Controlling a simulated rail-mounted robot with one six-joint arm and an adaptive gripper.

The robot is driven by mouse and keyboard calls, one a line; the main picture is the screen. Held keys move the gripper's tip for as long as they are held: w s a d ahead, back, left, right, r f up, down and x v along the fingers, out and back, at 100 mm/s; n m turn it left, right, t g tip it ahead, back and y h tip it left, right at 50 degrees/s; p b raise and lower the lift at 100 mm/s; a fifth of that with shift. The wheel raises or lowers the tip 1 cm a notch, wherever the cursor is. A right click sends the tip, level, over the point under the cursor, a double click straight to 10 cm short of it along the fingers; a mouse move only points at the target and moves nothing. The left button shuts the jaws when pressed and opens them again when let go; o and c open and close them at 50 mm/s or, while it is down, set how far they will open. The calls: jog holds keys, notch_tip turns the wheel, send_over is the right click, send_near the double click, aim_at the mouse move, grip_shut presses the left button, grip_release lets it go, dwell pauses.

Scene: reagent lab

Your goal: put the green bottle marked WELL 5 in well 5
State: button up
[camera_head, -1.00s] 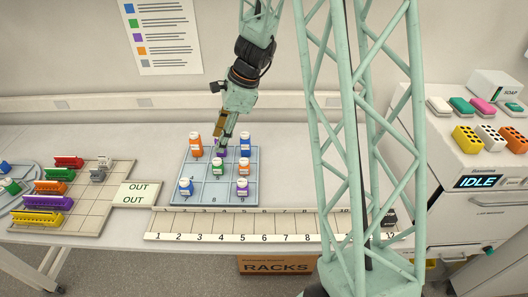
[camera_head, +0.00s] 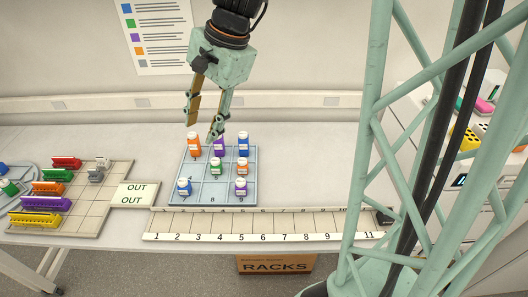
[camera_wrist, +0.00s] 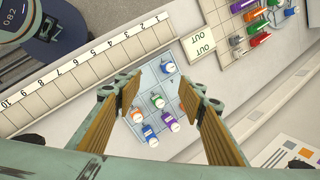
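The green bottle (camera_head: 216,167) with a white cap and label stands upright in the middle cell of the pale blue grid tray (camera_head: 212,190), just behind the cell marked 8. Its label is too small to read. The number of its own cell is hidden. The green bottle also shows in the wrist view (camera_wrist: 157,100), framed between the fingertips. My gripper (camera_head: 201,131) is open and empty above the back of the tray, pointing down. Its fingers are wide apart in the wrist view (camera_wrist: 159,90), with no bottle held between them.
Around the green bottle stand an orange bottle (camera_head: 194,144), purple bottles (camera_head: 219,147) (camera_head: 241,188) and blue bottles (camera_head: 243,145) (camera_head: 184,187). A numbered strip (camera_head: 255,237) runs in front. An OUT plate (camera_head: 133,194) and a board with coloured racks (camera_head: 90,212) are at left.

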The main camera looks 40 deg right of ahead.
jog(key=s+r+n+h, duration=0.1)
jog(key=s+r+n, duration=0.3)
jog(key=s, duration=0.5)
jog(key=s+r+n+t+h, duration=0.1)
jog(key=s+r+n, duration=0.3)
jog(key=s, duration=0.6)
jog(key=s+a+r+n+h, duration=0.1)
jog(key=s+r+n, duration=0.3)
jog(key=s, duration=0.6)
jog(key=shift+n, duration=1)
